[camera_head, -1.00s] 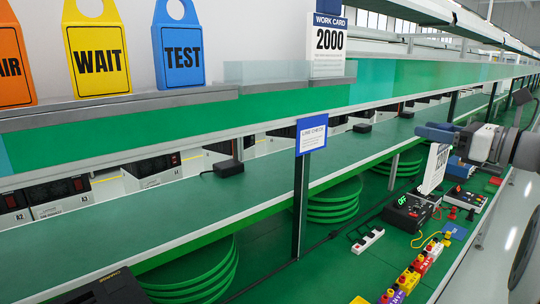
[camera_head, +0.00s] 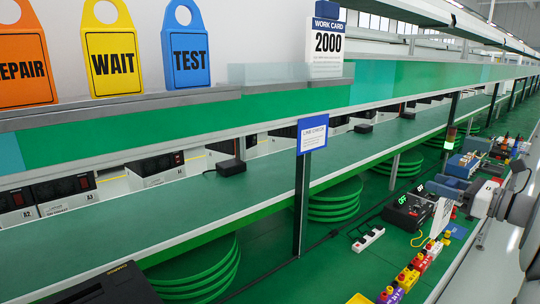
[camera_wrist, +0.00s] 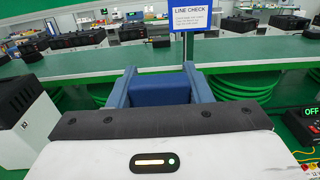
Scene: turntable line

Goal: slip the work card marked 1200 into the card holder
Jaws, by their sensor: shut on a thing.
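My gripper (camera_head: 445,189), with blue fingers, is at the right in the head view, low over the green bench. It is shut on a white work card (camera_head: 441,218) that hangs below the fingers, turned steeply, its number hard to read. A clear card holder (camera_head: 272,75) stands on the grey ledge at upper centre, well apart from my gripper. A white card marked 2000 (camera_head: 327,45) stands upright at its right end.
Orange REPAIR (camera_head: 22,70), yellow WAIT (camera_head: 110,60) and blue TEST (camera_head: 186,52) tags stand along the ledge. A LINE CHECK sign (camera_head: 312,134) on a dark post rises in front. A black box with a green display (camera_head: 407,213) and coloured parts lie near the held card.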

